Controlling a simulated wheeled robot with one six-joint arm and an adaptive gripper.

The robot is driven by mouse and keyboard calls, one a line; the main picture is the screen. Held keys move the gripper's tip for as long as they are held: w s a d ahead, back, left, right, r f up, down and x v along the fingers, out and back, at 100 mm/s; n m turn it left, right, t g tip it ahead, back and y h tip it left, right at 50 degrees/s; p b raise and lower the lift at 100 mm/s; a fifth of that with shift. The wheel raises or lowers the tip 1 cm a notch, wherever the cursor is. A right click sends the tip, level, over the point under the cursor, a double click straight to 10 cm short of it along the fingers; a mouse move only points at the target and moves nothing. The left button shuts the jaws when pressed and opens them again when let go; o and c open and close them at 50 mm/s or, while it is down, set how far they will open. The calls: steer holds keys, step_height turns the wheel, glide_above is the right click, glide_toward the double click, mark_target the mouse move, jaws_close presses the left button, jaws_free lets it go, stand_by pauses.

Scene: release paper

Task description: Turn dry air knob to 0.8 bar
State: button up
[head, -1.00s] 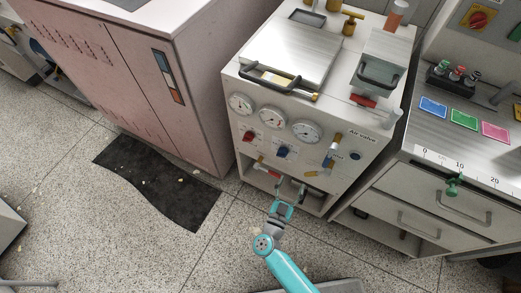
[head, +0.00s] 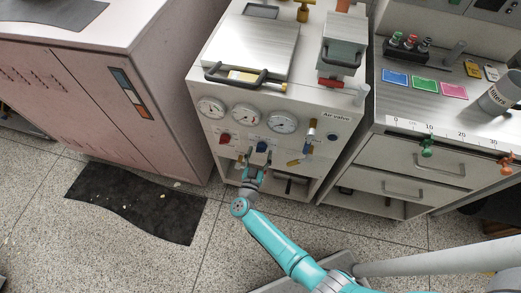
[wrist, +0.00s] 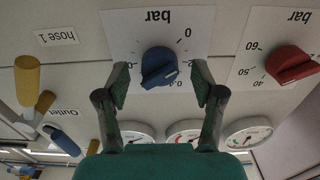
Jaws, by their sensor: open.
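A blue knob (wrist: 158,68) sits on a white dial plate marked "bar" (wrist: 158,17). The plate appears upside down in the wrist view, with a 0 and a partly covered 0.4 readable. No "dry air" label is readable. My gripper (wrist: 161,82) is open, its two fingers on either side of the blue knob, with gaps between them and it. In the head view the blue knob (head: 262,146) is on the front panel of the white cabinet (head: 325,150), just above my gripper (head: 256,161). Finger depth relative to the knob is hard to tell.
A red knob (wrist: 291,65) with its own bar scale is beside the blue one. Round gauges (head: 247,115) are above the knobs. A brass-coloured valve handle (head: 311,131) is to the right in the head view. An open shelf space is below the panel.

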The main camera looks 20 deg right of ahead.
steer(key=shift+x, duration=0.8)
steer(key=c, duration=1.1)
steer(key=shift+c, duration=0.2)
